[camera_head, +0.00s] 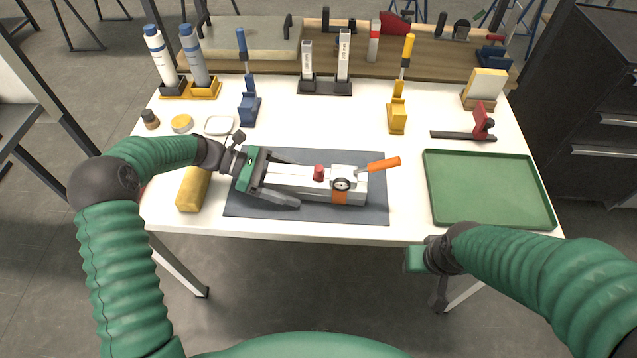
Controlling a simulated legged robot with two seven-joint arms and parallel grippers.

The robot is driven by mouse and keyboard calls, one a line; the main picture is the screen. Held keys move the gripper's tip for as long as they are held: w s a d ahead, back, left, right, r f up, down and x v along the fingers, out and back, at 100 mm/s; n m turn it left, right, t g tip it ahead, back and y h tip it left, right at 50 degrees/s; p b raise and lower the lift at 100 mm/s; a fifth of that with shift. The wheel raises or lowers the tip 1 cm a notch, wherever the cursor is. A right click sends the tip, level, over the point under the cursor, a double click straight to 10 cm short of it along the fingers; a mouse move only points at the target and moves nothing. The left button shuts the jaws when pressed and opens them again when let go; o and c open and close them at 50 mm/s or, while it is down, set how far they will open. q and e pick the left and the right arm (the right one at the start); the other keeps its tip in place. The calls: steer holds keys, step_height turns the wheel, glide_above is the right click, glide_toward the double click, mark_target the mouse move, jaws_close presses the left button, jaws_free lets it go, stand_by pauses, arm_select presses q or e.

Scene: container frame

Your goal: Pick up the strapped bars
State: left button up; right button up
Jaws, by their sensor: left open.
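The strapped bars (298,181) lie on a dark grey mat (375,208) at the middle front of the table. They are pale, with an orange band at the right, a round dial, a red knob and an orange-handled part. My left gripper (292,186) is at their left end, open. One finger runs along their near side; the far finger is largely hidden, and I cannot tell whether the fingers touch the bars. My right gripper (412,258) is off the table's front edge, away from the bars. Its fingers are not clear.
A yellow block (193,190) lies beside my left wrist. An empty green tray (490,188) is at the right. Bottles (162,58), a blue clamp-like tool (249,108), a yellow one (397,115) and a black holder (325,87) stand behind. White table is free behind the mat.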

mark_target(292, 173)
arm_select(q)
jaws_close()
steer(key=shift+r, duration=0.1)
stand_by(0.4)
steer(key=shift+r, duration=0.1)
steer(key=shift+r, duration=0.25)
step_height(292, 173, up, 3)
steer(key=shift+p, duration=0.5)
steer(key=s+d+r+p, duration=0.1)
steer(key=s+d, duration=0.2)
steer(key=s, duration=1.3)
steer(key=shift+p, duration=0.35)
steer(key=shift+w+r, duration=0.1)
steer(key=shift+w, duration=0.05)
